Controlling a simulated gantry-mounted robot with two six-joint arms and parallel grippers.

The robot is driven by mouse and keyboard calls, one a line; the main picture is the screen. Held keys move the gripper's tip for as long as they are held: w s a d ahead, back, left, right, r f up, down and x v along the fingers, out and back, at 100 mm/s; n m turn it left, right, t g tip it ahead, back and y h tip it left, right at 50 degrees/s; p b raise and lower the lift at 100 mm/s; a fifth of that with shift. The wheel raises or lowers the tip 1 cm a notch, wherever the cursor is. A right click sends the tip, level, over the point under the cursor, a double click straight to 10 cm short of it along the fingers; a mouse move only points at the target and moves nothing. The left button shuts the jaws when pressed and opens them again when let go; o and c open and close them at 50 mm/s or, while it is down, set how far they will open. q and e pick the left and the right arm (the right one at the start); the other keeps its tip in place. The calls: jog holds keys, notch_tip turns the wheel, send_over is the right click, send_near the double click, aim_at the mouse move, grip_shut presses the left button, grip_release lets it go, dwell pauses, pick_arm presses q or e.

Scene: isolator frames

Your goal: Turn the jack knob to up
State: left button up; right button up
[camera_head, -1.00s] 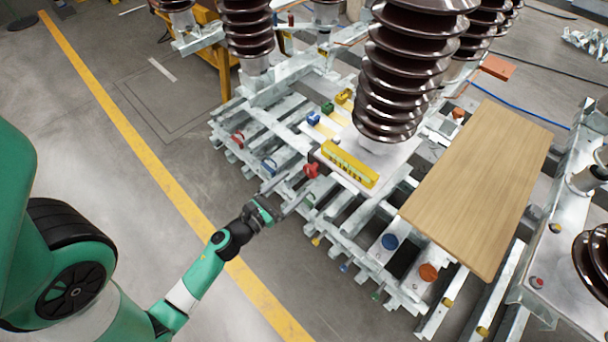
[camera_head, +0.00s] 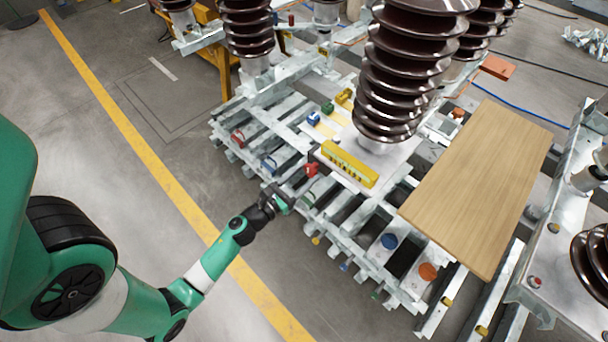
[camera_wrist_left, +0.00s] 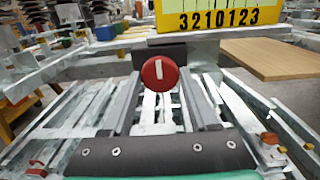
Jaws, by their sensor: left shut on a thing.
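The jack knob is a round red knob (camera_wrist_left: 160,74) with a white line that stands nearly upright in the left wrist view. In the head view the red knob (camera_head: 311,169) sits at the left end of the yellow scale, on the front of the metal frame. My left gripper (camera_head: 298,182) reaches it from the lower left. In the left wrist view my left gripper's two grey fingers (camera_wrist_left: 160,82) lie on either side of the knob, shut on it. My right gripper is in neither view.
A yellow scale (camera_wrist_left: 220,17) marked 3210123 is just above the knob. Metal rails (camera_head: 350,225) spread around and below it. Tall brown insulators (camera_head: 395,80) stand behind. A wooden board (camera_head: 482,185) lies at the right. The floor left of the frame is clear.

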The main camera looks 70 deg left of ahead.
pick_arm(q)
jog(key=shift+c, duration=0.8)
